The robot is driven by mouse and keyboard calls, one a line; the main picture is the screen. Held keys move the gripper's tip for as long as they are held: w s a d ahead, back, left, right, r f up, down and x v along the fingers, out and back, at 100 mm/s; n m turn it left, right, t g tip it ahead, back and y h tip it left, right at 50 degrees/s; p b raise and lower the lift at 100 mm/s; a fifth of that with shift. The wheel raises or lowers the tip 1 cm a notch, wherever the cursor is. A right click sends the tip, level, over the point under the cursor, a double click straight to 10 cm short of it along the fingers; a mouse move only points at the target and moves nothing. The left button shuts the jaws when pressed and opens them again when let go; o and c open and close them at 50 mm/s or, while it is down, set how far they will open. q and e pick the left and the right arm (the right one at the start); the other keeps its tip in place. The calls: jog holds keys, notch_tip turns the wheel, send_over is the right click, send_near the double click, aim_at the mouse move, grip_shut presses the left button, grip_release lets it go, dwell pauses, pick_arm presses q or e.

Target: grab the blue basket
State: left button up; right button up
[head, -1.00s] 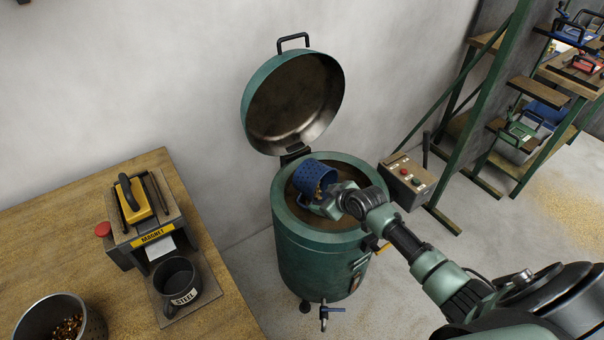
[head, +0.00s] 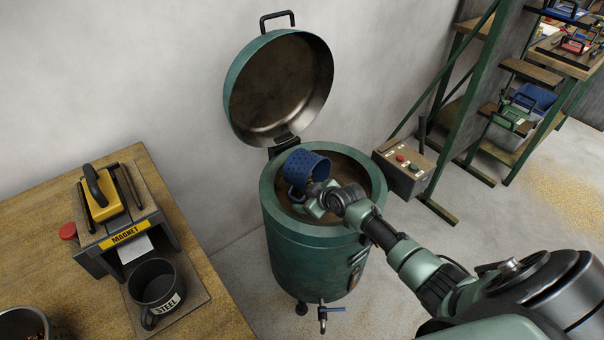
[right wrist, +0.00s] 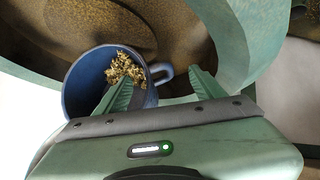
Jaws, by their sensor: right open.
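The blue basket (head: 306,163) is a small perforated cup with a handle, inside the open green drum (head: 318,237). It looks tilted, and brass chips show in its mouth. In the right wrist view the basket (right wrist: 76,84) is at the left, with chips inside and its handle (right wrist: 163,72) at the right. My right gripper (head: 314,200) reaches into the drum from the right, beside the basket. Its fingers (right wrist: 162,92) are open, with the handle between them in the picture; I cannot tell whether they touch it. My left gripper is not in view.
The drum lid (head: 279,88) stands open behind. A control box (head: 405,167) is at the drum's right, and a shelf rack (head: 505,123) is farther right. A wooden bench (head: 40,220) at the left holds a magnet stand (head: 122,225) and a steel cup (head: 157,287).

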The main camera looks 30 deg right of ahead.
jog(key=x, duration=0.4)
jog(key=shift+w+f+b, duration=0.15)
jog(key=shift+w+b, duration=0.25)
jog(key=shift+w, duration=0.05)
grip_shut()
